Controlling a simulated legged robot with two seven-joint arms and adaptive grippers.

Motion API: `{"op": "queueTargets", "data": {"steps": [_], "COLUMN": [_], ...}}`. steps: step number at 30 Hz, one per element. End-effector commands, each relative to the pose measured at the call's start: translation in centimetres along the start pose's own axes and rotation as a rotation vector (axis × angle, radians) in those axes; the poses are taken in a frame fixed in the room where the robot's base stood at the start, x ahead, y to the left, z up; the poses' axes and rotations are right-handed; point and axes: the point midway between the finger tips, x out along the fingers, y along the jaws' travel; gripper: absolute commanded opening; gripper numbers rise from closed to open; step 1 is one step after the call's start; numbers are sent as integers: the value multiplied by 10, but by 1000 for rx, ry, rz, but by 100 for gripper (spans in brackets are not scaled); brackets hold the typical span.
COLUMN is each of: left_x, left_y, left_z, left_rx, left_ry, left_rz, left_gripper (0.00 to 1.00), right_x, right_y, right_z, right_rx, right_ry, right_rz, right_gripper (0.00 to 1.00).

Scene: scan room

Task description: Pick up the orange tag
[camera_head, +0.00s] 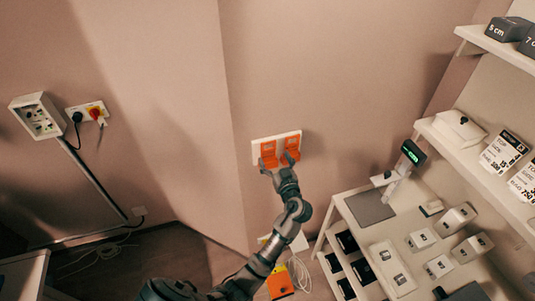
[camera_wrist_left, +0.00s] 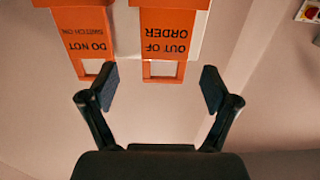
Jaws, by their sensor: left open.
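Two orange tags hang side by side on a white wall plate (camera_head: 286,136). In the head view these are a left tag (camera_head: 268,153) and a right tag (camera_head: 292,146). In the left wrist view their lettering is upside down: an "OUT OF ORDER" tag (camera_wrist_left: 167,35) and a "DO NOT SWITCH ON" tag (camera_wrist_left: 85,35), each with an open loop at its end. My left gripper (camera_head: 278,164) is open and empty just below the tags. In its wrist view the spread fingertips (camera_wrist_left: 158,88) flank the "OUT OF ORDER" tag's loop end, with no visible contact. My right gripper is out of view.
Another orange piece (camera_head: 281,283) lies low by a white cable. A white table (camera_head: 345,208) with a scanner stand (camera_head: 397,183) and boxes stands right, with shelves (camera_head: 470,146) above. A socket with plugs (camera_head: 88,112) is on the left wall.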

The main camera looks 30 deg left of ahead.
Motion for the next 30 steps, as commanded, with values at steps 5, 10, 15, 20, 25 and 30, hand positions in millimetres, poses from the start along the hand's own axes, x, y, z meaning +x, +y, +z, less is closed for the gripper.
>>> {"op": "queueTargets", "data": {"steps": [5, 10, 15, 20, 25, 30], "left_x": [20, 45, 54, 53, 53, 53], "left_y": [-6, -8, -9, -8, -8, -8], "left_z": [-12, -15, -13, -12, -12, -12], "left_rx": [2, 2, 0, 0, 0, 0], "left_ry": [2, 0, -1, -1, -1, -1], "left_rz": [-3, 0, 0, 0, 1, 0], "left_gripper": [88, 88, 88, 88, 45, 33], "right_x": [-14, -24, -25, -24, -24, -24], "right_y": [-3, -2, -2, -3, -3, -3], "right_z": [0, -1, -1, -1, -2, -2], "right_rx": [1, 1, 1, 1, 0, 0], "right_ry": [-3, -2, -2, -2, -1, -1], "right_rz": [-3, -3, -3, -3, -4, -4], "right_gripper": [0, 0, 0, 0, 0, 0]}}
